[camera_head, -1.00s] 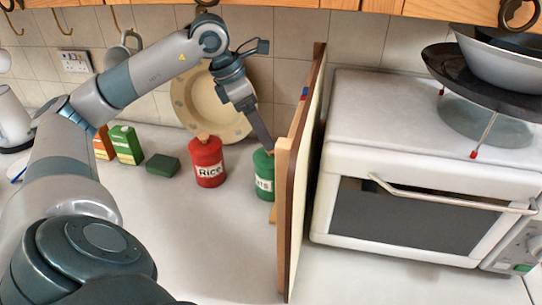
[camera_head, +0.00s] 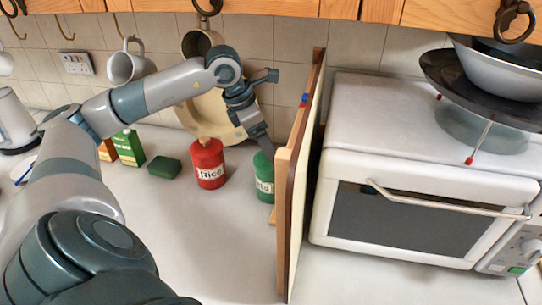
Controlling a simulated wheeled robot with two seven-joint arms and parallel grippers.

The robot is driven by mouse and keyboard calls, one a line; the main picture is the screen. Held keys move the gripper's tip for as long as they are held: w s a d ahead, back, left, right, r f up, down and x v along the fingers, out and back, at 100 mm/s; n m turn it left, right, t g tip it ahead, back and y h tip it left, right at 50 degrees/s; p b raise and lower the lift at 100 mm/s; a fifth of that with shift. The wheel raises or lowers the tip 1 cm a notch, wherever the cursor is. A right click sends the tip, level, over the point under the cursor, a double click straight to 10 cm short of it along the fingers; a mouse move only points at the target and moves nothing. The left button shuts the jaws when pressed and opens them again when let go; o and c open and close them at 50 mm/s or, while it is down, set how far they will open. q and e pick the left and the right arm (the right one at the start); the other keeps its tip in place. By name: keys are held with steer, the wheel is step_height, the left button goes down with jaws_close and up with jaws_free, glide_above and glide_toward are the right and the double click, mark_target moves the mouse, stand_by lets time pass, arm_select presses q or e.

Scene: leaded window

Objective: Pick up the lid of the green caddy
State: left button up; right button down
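The green caddy (camera_head: 264,184) stands on the counter, partly hidden behind the edge of an upright wooden board. Part of its white label shows. My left gripper (camera_head: 267,150) points down at the top of the green caddy, where the lid is. The gripper covers the lid's top, and I cannot tell whether the fingers touch it or how far apart they are. My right gripper is not in the view.
The upright boards (camera_head: 294,190) stand close to the right of the green caddy. A red Rice caddy (camera_head: 209,168) stands to its left. A green sponge (camera_head: 164,167), cartons (camera_head: 128,148) and a plate (camera_head: 205,120) are nearby. A white oven (camera_head: 415,180) stands at right.

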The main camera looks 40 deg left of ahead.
arm_select(q)
steer(key=shift+x, duration=1.2)
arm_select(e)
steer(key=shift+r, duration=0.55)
arm_select(q)
steer(key=c, duration=0.8)
steer(key=shift+r, duration=0.15)
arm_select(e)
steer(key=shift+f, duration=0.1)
